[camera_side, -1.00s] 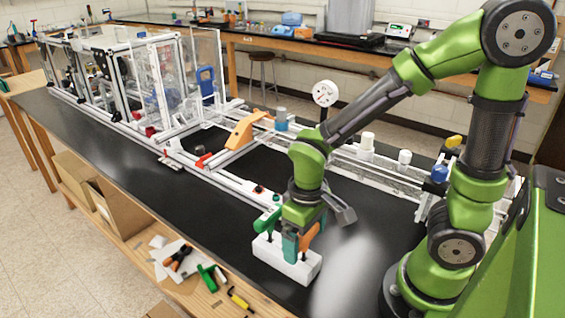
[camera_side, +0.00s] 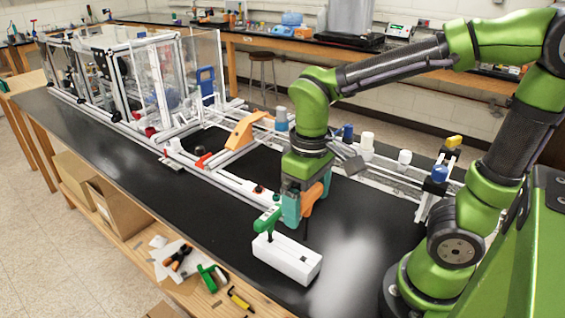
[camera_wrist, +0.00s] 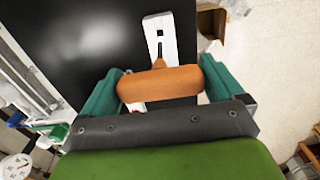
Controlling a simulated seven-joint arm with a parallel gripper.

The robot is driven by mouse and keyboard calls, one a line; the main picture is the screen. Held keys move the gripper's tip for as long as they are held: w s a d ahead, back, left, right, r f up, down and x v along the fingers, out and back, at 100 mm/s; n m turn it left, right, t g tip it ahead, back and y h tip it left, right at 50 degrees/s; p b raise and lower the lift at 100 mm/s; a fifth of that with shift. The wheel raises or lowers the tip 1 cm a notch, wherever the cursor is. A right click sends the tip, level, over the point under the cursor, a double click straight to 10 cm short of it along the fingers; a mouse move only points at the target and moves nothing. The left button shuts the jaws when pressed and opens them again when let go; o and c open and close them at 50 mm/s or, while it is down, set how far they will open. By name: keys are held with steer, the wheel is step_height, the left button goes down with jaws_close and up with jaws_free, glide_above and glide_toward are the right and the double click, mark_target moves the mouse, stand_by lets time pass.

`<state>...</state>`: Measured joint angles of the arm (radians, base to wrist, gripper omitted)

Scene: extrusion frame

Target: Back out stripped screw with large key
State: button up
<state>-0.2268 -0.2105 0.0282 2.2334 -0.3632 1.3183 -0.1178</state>
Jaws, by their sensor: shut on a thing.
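My gripper (camera_side: 303,207) is shut on the orange-handled key (camera_side: 315,197). The orange handle (camera_wrist: 160,86) lies crosswise between the two teal fingers in the wrist view. The key's dark shaft points down and is clear of the white holder block (camera_side: 288,260), just behind it in the side view. A green-handled key (camera_side: 266,222) stands upright in the block's left end. The block (camera_wrist: 158,38) also shows in the wrist view, with dark slots. A small dark round part (camera_side: 258,188) sits on the frame's near rail, left of my gripper. I cannot tell whether it is the stripped screw.
The aluminium extrusion frame (camera_side: 225,178) runs along the black bench (camera_side: 120,140). Loose tools (camera_side: 180,258) lie on the wooden shelf below. Bench right of the block is clear.

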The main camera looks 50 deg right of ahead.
steer(key=c, duration=0.6)
steer(key=shift+r, duration=3.3)
